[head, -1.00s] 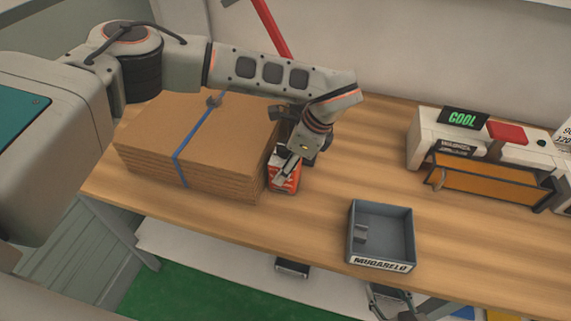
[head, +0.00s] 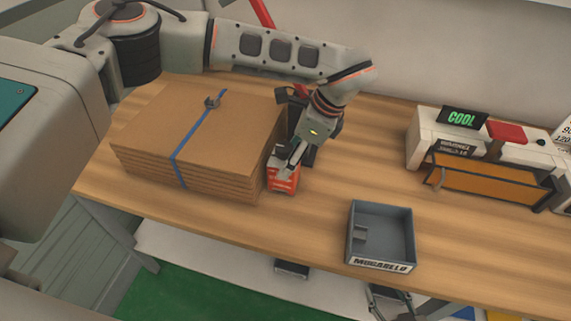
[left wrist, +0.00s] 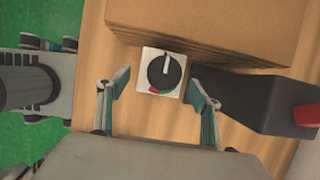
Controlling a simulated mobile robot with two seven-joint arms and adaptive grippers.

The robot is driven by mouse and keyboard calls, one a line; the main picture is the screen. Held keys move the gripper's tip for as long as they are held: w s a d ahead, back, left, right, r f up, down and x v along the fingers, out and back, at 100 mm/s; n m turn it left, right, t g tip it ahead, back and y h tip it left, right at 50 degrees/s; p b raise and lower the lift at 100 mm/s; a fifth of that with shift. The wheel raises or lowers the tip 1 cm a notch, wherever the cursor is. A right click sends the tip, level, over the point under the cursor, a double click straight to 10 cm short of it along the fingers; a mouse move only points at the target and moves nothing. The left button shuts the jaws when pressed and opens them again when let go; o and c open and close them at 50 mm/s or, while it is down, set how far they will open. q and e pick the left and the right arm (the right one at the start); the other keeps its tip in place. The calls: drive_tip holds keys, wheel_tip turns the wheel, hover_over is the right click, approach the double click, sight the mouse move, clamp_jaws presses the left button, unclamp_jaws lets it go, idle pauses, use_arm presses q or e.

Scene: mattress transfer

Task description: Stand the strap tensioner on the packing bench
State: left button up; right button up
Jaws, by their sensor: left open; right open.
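A small red box-shaped device (head: 283,177) stands upright on the wooden packing bench (head: 325,210), beside the cardboard stack. Its white top with a black dial shows in the left wrist view (left wrist: 172,88). I take it for the strap tensioner; the pictures do not prove this. My left gripper (head: 286,168) is open over it; in the left wrist view its fingertips (left wrist: 158,84) are on either side of the dial's white face. Part of the device is hidden behind my fingers. My right gripper (head: 339,281) is open and empty, low at the bench's front edge.
Strapped cardboard sheets (head: 195,135) stand close left of the device. A dark body with a red part (left wrist: 255,98) stands close behind it. A grey tray (head: 381,263) is at the front edge, and a white machine (head: 428,139) at the right.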

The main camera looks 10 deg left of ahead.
use_arm(q)
drive_tip(key=v, duration=0.7)
drive_tip(key=shift+b, duration=0.3)
drive_tip(key=shift+s, duration=0.1)
